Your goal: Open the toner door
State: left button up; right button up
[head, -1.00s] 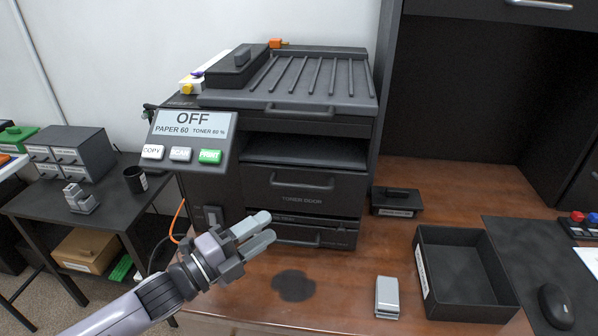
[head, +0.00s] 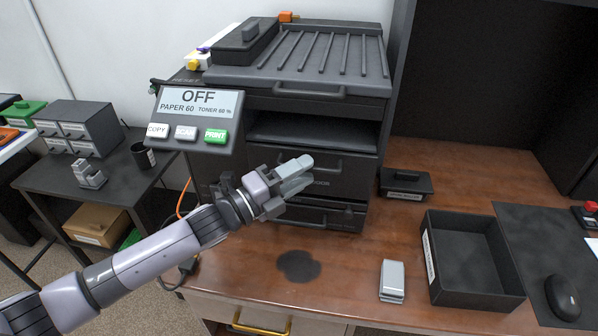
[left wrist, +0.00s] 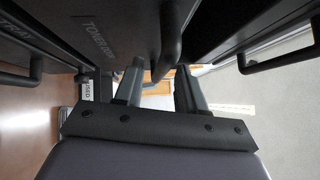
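The toner door (head: 345,180) is a black panel on the front of the printer, shut, with a curved bar handle (head: 330,163) partly hidden by my fingers. My left gripper (head: 300,175) reaches in front of this door, with its fingertips near the handle. In the left wrist view the fingers (left wrist: 160,88) are apart and hold nothing. The door's lettered face (left wrist: 105,30) and its handle (left wrist: 171,45) show there just beyond the fingertips, the handle lined up with the gap. I cannot tell whether they touch. My right gripper is not in view.
The control panel (head: 197,115) reading OFF juts out above my wrist. A lower drawer (head: 330,215) lies under the door. An open black tray (head: 465,300), a stapler-like grey object (head: 392,280) and a small black box (head: 405,182) are on the desk, right of the printer.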

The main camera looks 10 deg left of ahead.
pick_arm(q)
grip_shut()
jog(key=shift+f, duration=0.1)
jog(key=s+f+m+h+b, duration=0.4)
jog(key=m+b, duration=0.3)
jog(key=b, duration=1.1)
jog(key=shift+s+f+m+h, duration=0.2)
jog(key=shift+s+m+h, duration=0.15)
jog(key=shift+h, duration=0.55)
